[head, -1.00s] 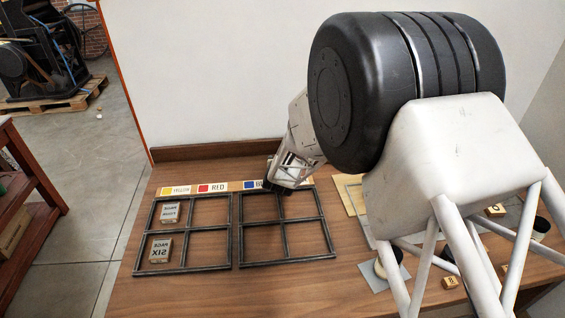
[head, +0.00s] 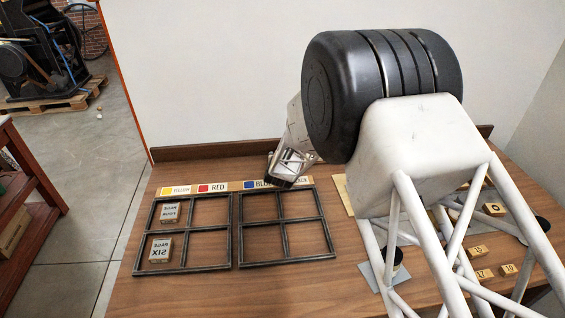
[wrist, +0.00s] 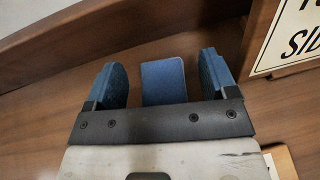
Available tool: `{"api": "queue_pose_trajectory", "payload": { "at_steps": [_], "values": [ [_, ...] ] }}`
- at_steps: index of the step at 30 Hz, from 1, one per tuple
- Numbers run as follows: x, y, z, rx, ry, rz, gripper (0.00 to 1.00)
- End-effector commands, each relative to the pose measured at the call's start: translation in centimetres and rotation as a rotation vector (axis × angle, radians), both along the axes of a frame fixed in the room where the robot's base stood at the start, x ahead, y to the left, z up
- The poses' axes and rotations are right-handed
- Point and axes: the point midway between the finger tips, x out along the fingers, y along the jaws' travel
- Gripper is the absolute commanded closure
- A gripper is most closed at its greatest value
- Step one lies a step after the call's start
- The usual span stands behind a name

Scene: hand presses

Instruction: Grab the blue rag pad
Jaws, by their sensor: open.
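The blue rag pad (wrist: 164,81) shows in the wrist view as a flat blue rectangle with a paler, purplish edge at its far end. It appears between the two blue fingers of my gripper (wrist: 162,78), with a gap on each side. The gripper is open and holds nothing. Its body hides the pad's near end, and I cannot tell how far above the pad the fingers are. In the head view my gripper (head: 279,184) is low over the back of the table, by the color labels. The pad is hidden there.
A low wooden ledge (head: 217,150) runs along the back wall, close to the gripper. Two dark divided frames (head: 237,231) lie in front, the left one holding two lettered blocks (head: 159,250). A label strip (head: 212,188) lies behind them. Small numbered blocks (head: 485,274) are at right.

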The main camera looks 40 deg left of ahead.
Motion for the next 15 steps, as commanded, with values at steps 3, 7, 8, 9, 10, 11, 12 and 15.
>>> {"api": "queue_pose_trajectory", "payload": {
  "at_steps": [3, 7, 8, 9, 10, 11, 12, 15],
  "values": [
    [-0.01, 0.01, 0.02, 0.0, 0.0, 0.0, 0.21],
    [-0.01, 0.0, 0.03, 0.0, 0.0, 0.0, 0.21],
    [-0.01, 0.0, 0.03, 0.0, 0.0, 0.0, 0.21],
    [-0.01, 0.0, 0.03, 0.0, 0.0, 0.0, 0.21],
    [-0.01, 0.0, 0.04, 0.0, 0.0, 0.0, 0.21],
    [-0.01, 0.0, 0.03, 0.0, 0.0, 0.0, 0.21],
    [-0.01, 0.0, 0.03, 0.0, 0.0, 0.0, 0.21],
    [-0.01, 0.0, 0.03, 0.0, 0.0, 0.0, 0.32]
  ]
}}
